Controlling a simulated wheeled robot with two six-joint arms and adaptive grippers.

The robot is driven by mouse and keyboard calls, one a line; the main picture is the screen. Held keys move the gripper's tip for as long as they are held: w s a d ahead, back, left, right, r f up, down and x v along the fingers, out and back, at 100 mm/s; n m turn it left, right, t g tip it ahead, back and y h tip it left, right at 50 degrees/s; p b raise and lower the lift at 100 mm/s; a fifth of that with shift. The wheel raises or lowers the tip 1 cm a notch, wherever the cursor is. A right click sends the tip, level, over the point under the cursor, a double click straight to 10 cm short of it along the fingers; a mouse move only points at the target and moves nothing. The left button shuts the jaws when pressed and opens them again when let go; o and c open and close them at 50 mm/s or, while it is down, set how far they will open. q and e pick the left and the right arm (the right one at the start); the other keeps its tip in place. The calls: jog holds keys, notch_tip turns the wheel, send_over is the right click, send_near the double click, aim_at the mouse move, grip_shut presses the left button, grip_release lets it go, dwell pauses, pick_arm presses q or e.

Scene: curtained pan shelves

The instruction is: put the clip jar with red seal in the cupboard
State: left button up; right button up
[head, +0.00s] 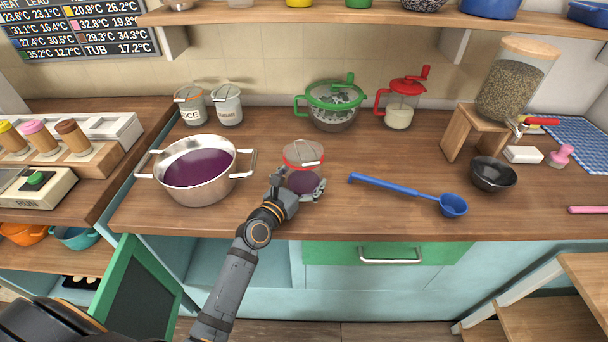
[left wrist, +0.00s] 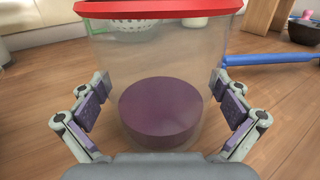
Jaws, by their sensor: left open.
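The clip jar with red seal (head: 303,153) stands upright on the wooden counter, clear-walled with purple contents low inside. My left gripper (head: 304,188) is at the near side of the jar. In the left wrist view, the jar (left wrist: 160,55) fills the space between the open fingers of the left gripper (left wrist: 160,95), its red seal at the top. The pads are on either side, seemingly just clear of the glass. The cupboard (head: 238,263) below the counter shows a light-blue interior, its green-framed door (head: 142,290) swung open at the left. My right gripper is not in view.
A steel pot (head: 196,168) of purple liquid stands left of the jar, and a blue ladle (head: 410,193) lies to its right. A green drawer (head: 390,251) is right of the cupboard.

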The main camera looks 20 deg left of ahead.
aim_at(303, 147)
pick_arm(q)
jog(key=shift+s, duration=0.1)
jog(key=shift+c, duration=1.2)
jog(key=c, duration=1.2)
jog(key=shift+r, duration=0.15)
jog(key=shift+c, duration=0.2)
notch_tip(303, 147, up, 9)
jog(key=p, duration=0.5)
jog(key=shift+p, duration=0.3)
jog(key=shift+r, duration=0.5)
